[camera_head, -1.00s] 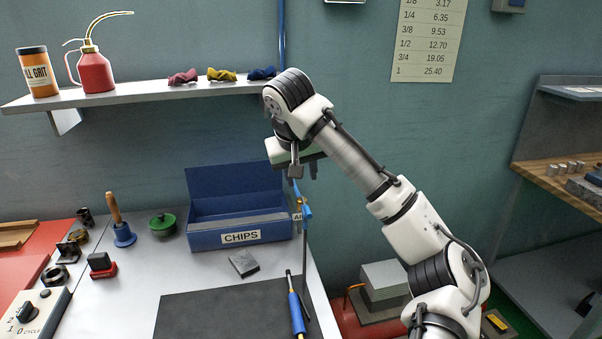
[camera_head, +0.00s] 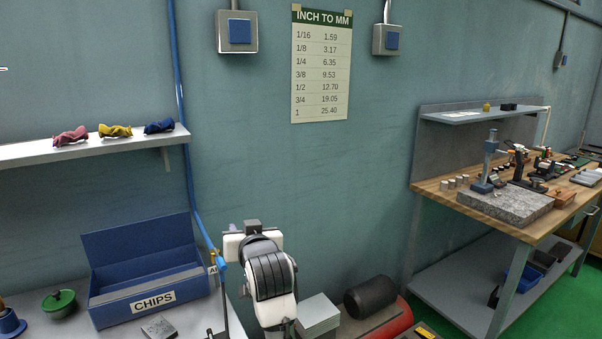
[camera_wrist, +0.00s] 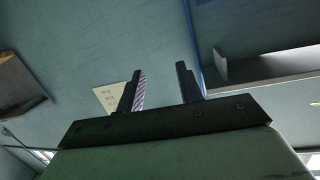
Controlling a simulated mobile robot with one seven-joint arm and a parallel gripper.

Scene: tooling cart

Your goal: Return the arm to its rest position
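My arm is folded low at the bottom middle of the head view, with its wrist end near the right edge of the cart top. My gripper shows in the wrist view (camera_wrist: 160,92) with two dark fingers standing well apart. Nothing is between the fingers. Behind them are the blue-green wall and the underside of a shelf. In the head view the fingers are hidden or too small to tell.
A wall shelf (camera_head: 95,147) holds three cloths. A wooden-topped bench (camera_head: 450,195) stands at right. A red tank (camera_head: 385,325) is low beside my arm.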

